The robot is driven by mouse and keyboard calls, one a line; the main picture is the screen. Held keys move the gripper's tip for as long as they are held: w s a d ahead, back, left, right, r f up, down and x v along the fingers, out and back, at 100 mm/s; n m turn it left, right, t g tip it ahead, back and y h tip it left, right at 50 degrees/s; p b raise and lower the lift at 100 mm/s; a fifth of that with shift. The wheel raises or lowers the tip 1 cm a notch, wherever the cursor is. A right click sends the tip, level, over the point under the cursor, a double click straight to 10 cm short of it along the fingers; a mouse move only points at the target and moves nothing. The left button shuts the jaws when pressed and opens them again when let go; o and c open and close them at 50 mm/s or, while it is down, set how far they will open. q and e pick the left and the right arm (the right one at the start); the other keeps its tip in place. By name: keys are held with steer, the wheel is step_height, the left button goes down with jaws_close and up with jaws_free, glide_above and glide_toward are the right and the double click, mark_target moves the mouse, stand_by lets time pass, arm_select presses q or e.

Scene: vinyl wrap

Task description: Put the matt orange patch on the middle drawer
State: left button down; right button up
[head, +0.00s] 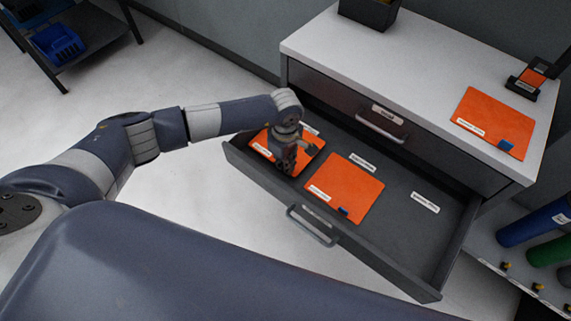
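Three orange patches are in the head view. One patch (262,146) lies at the left end of the open drawer (398,243), partly hidden by my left gripper. A second patch (347,187) lies in the middle of that drawer, with a white label and a small blue tab. A third patch (494,120) lies on the cabinet top, also with a white label and a blue tab. I cannot read the labels or tell which patch is matt. My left gripper (287,166) points down over the left patch; its fingers are too small to judge, and contact is unclear. My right gripper is out of view.
The drawer's right compartment area is bare but for a white label (425,203). A closed drawer (368,113) sits above it. The cabinet top (400,60) holds a dark bin (370,12) and a black stand (525,84) with an orange piece. Coloured cylinders (535,222) lie at right.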

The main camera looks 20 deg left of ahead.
arm_select(q)
steer(key=shift+f, duration=1)
steer(key=shift+f, duration=0.15)
steer(key=c, duration=1.8)
jaws_free()
